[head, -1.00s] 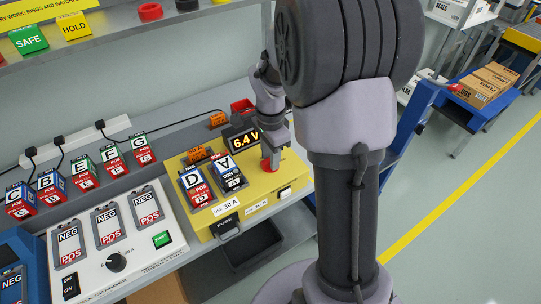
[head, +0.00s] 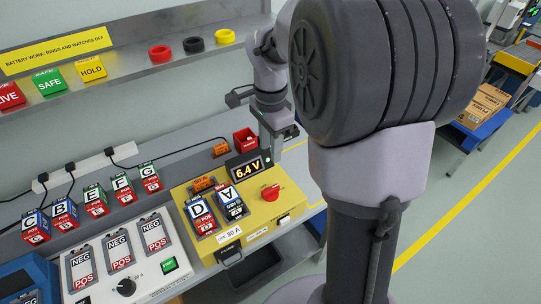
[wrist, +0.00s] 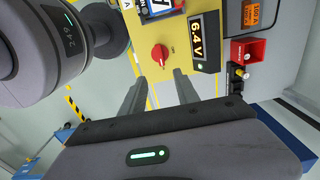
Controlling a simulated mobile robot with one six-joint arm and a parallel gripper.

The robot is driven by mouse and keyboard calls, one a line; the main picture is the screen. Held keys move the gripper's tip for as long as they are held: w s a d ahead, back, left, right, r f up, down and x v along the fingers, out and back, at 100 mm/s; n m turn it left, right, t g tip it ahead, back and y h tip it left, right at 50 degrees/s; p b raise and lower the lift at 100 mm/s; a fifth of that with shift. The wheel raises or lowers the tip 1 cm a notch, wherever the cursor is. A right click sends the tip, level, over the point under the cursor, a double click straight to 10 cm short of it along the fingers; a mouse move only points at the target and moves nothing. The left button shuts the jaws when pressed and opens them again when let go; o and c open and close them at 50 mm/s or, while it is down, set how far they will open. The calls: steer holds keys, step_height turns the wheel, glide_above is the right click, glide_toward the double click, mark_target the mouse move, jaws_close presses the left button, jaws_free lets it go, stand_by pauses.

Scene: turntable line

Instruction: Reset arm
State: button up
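My gripper (head: 277,150) is raised above the back right part of the yellow tester box (head: 280,208), clear of the red knob (head: 270,192). In the wrist view my gripper (wrist: 160,78) has its two fingers apart with nothing between them. The red knob (wrist: 160,54) shows ahead of the fingertips, not touching them. The display (head: 248,169) beside the knob reads 6.4 V. Battery blocks D (head: 200,214) and A (head: 229,203) sit in the box's slots.
Blocks C, B, E, F and G stand in a row at the back left, by a white power strip (head: 88,168). A white charger (head: 125,262) with three empty slots is in front. A shelf (head: 150,70) with coloured blocks and rings hangs above.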

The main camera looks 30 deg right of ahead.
steer(key=shift+r, duration=0.25)
steer(key=s+a+r+n+t+y+b, duration=0.1)
steer(key=s+a+r+n+t, duration=0.1)
steer(key=s+a+n, duration=0.4)
steer(key=s+a+r+n+t+y+b, duration=0.1)
steer(key=s+a+r+n+t, duration=0.1)
steer(key=s+a+n, duration=0.5)
steer(key=s+a+t, duration=0.1)
steer(key=s+a, duration=0.2)
steer(key=s, duration=0.1)
steer(key=shift+s+a+r+t, duration=0.15)
steer(key=shift+r+t, duration=0.2)
steer(key=shift+t, duration=0.05)
